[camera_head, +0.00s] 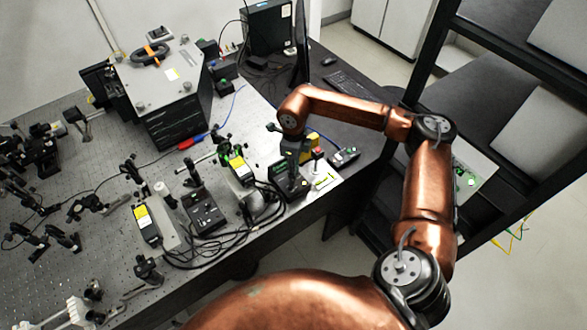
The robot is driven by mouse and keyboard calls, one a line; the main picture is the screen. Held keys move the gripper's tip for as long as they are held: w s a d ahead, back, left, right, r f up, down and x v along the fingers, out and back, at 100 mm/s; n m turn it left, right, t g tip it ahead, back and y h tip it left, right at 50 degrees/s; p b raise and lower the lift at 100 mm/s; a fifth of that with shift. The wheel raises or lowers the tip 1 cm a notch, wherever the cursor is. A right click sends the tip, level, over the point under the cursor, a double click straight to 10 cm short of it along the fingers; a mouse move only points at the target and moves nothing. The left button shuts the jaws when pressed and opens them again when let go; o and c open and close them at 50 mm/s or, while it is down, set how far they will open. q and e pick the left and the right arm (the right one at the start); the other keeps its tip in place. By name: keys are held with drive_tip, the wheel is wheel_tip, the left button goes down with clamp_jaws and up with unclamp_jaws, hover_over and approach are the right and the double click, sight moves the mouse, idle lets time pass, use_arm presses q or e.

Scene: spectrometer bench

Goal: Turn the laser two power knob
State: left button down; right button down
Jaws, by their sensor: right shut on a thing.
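My right gripper (292,183) reaches down from my copper-coloured right arm at the bench's right edge. It is shut at a small dark controller box with a green display (278,169). The gripper covers the part it grips, which is probably the laser two power knob; the knob itself cannot be made out. A second dark controller box (206,213) stands to the left, apart from the gripper. My left gripper is not in view.
A large dark instrument (172,115) stands behind. A small device (344,156) lies right of the gripper. A black shelf frame (428,55) rises at right.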

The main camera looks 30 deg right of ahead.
drive_tip(key=c, duration=1.9)
unclamp_jaws()
wheel_tip(320, 180, up, 12)
drive_tip(key=shift+f, duration=0.1)
